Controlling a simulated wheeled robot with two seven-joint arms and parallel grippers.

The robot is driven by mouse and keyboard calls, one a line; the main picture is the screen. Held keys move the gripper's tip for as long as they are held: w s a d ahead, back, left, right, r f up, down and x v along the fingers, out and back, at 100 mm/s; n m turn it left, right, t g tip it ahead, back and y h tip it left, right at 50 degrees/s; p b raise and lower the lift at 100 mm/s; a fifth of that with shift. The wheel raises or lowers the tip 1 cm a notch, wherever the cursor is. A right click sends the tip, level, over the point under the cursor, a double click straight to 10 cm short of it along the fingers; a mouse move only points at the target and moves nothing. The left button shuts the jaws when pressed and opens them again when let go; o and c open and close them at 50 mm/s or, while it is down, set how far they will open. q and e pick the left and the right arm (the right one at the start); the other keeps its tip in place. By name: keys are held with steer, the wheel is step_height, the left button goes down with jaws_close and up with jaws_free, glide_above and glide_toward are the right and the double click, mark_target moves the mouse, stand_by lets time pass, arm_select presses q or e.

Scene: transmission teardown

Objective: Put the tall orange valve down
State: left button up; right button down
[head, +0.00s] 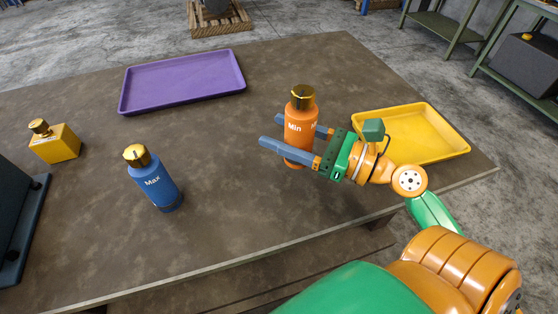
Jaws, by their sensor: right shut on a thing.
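The tall orange valve (299,133) is a cylinder marked "Min" with a gold cap, standing upright right of the table's middle. My right gripper (274,131) reaches in from the right, with one finger on each side of the valve, and is shut on its body. The valve's base shows below the near finger; I cannot tell whether it touches the table (240,215). My left gripper does not show.
A blue "Max" valve (158,184) stands left of the orange one. A small yellow valve (57,146) is at the far left. A purple tray (182,82) lies at the back, and a yellow tray (440,135) lies behind my right wrist. The table middle is clear.

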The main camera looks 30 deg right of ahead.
steer(key=f, duration=0.1)
steer(key=w+f, duration=0.1)
steer(key=w+f+b, duration=0.1)
steer(key=shift+w+d, duration=0.25)
steer(key=shift+f+b, duration=0.3)
steer(key=shift+f, duration=1.15)
steer(key=shift+f, duration=0.1)
steer(key=shift+c, duration=0.7)
jaws_free()
steer(key=shift+s, duration=0.1)
